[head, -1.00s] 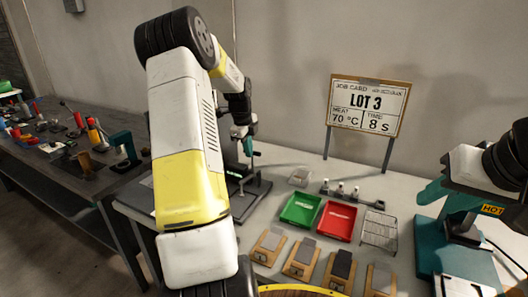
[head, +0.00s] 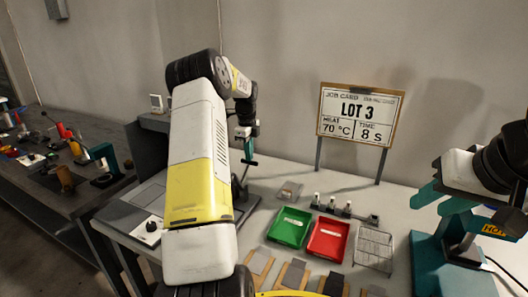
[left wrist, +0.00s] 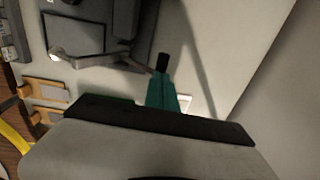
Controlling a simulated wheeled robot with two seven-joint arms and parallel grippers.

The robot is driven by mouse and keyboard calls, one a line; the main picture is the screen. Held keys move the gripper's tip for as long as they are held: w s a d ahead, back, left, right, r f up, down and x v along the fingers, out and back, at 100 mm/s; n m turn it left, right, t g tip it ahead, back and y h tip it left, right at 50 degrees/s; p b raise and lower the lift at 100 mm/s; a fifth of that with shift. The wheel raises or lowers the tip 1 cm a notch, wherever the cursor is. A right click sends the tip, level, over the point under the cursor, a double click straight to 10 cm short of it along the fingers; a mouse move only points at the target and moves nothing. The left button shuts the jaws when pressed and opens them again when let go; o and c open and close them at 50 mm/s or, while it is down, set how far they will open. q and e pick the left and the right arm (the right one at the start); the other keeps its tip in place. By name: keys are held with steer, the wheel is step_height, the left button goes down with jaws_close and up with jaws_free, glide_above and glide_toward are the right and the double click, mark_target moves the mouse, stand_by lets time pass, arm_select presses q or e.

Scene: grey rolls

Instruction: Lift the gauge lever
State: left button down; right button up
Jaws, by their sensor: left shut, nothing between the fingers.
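The gauge, a dark grey device on a flat base (head: 248,203), stands on the bench and is mostly hidden behind my left arm in the head view. In the left wrist view a grey bar, apparently the gauge lever (left wrist: 108,60), runs beside the dark body and has a pale round knob at its left end. My left gripper (head: 249,160) is shut and empty, its fingers pointing down above the gauge. In the left wrist view its dark tips (left wrist: 162,63) are close to the bar's right end; I cannot tell whether they touch. My right gripper (head: 425,208) is open at the right.
A green tray (head: 290,227) and a red tray (head: 328,239) lie on the bench, with a wire rack (head: 374,249) to their right. Wooden boards with grey pieces line the front. A teal press (head: 438,262) stands at right, a job card (head: 360,113) behind.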

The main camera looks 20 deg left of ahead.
arm_select(q)
steer(key=shift+w+d+f, duration=0.15)
steer(key=shift+w+f, duration=0.95)
steer(key=shift+w, duration=0.1)
steer(key=shift+f, duration=0.2)
steer(key=shift+r, duration=0.1)
